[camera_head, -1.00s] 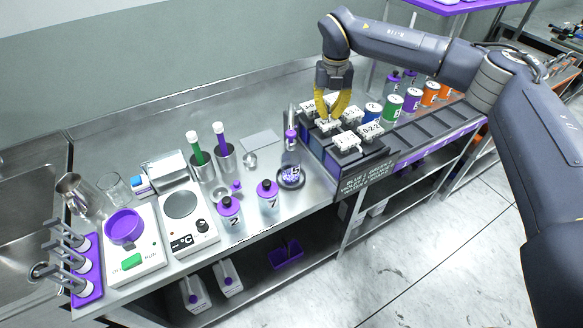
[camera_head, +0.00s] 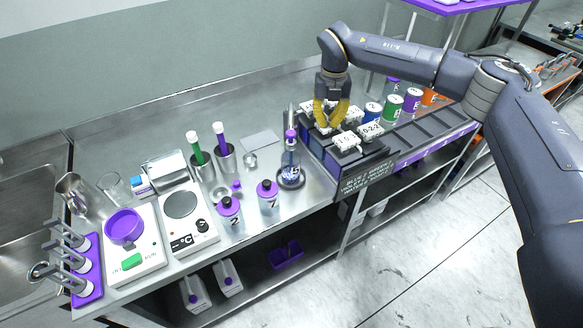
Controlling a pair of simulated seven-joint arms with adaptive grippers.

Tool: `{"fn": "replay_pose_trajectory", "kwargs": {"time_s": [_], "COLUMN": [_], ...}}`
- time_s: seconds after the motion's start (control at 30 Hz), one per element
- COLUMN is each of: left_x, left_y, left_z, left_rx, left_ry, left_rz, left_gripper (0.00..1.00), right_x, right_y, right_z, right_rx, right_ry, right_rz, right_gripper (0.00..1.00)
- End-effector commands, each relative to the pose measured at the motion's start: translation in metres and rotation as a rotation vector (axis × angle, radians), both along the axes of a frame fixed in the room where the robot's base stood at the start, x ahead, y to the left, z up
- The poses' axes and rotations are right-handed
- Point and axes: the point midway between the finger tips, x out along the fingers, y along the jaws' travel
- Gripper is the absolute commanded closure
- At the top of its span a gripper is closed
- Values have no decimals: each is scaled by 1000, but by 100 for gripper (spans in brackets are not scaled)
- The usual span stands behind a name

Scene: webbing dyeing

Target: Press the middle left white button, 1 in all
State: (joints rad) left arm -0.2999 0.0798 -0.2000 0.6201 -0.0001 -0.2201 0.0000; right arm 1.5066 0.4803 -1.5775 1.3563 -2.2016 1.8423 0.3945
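Several white button blocks sit on top of a dark stepped dispenser rack at the back right. Those that show best are a front one (camera_head: 347,141) and one to its right (camera_head: 371,131), both with black markings. Another white block (camera_head: 307,107) shows at the left, partly hidden. My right gripper (camera_head: 329,126) points down with its yellow fingers over the left and middle blocks. Its tips are close together at block height. The fingers hide the blocks under them, and I cannot tell whether they touch one. My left gripper is out of view.
Coloured cans, including a green one (camera_head: 392,107), stand behind the rack's right part.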

Motion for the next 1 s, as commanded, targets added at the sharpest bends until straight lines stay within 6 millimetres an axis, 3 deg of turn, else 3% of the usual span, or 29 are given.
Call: {"fn": "replay_pose_trajectory", "kwargs": {"time_s": [0.43, 1.0], "left_x": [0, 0], "left_y": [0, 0], "left_z": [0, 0], "left_rx": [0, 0], "left_ry": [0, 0], "left_rz": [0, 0], "left_gripper": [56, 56], "right_x": [-1, 0], "right_y": [0, 0], "right_z": [-1, 26], "right_rx": [-2, -2], "right_ry": [2, 1], "right_rz": [0, -1], "right_gripper": [100, 100]}}
